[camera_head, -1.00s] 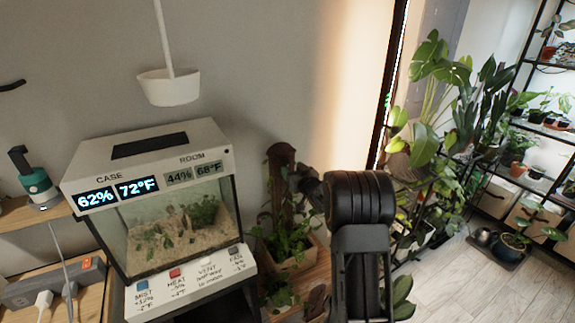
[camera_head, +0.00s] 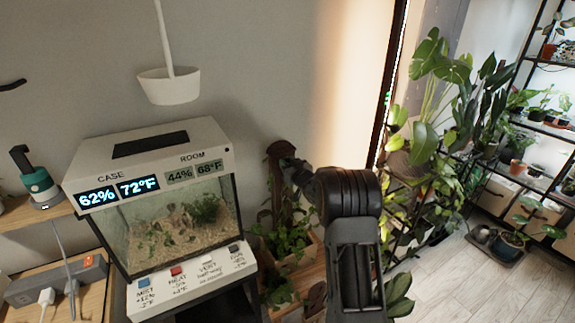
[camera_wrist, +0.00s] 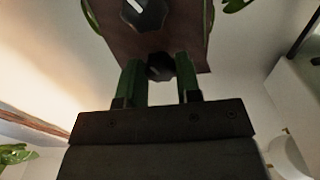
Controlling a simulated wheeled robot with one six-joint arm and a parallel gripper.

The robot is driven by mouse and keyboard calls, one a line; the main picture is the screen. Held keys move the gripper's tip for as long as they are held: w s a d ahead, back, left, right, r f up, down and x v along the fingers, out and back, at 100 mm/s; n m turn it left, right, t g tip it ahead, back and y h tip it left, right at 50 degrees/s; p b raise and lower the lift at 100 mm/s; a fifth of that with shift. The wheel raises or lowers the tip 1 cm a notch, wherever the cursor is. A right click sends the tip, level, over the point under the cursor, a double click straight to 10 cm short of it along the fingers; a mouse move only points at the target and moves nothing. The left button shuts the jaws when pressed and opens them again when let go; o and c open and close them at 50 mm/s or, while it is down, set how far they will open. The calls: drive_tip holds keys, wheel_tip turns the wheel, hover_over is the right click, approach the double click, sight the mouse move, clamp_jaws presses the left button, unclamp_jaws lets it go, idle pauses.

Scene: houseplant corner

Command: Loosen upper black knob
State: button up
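One black knob (camera_wrist: 160,68), apparently the upper one, lies between the green fingers of my gripper (camera_wrist: 160,82). The other black knob (camera_wrist: 146,12), with a white mark, is at the picture's top edge, beyond the fingertips. My gripper is open, one finger on each side of the nearer knob; contact is unclear. In the head view my gripper (camera_head: 289,166) is at the post, and no knob is distinguishable.
A glass tank (camera_head: 170,235) with humidity and temperature displays stands left of the post. A white pot (camera_head: 168,87) hangs above it. Leafy plants (camera_head: 285,240) surround the post's base. A large plant (camera_head: 425,130) and shelves stand at right.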

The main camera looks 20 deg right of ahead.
drive_tip(key=shift+c, duration=1.4)
drive_tip(key=shift+a, duration=0.15)
drive_tip(key=shift+c, duration=0.5)
drive_tip(key=n+b, duration=2.4)
drive_tip(key=n, duration=0.2)
drive_tip(key=shift+r+n+b, duration=0.15)
drive_tip(key=shift+n+b, duration=0.75)
drive_tip(key=shift+n, duration=1.2)
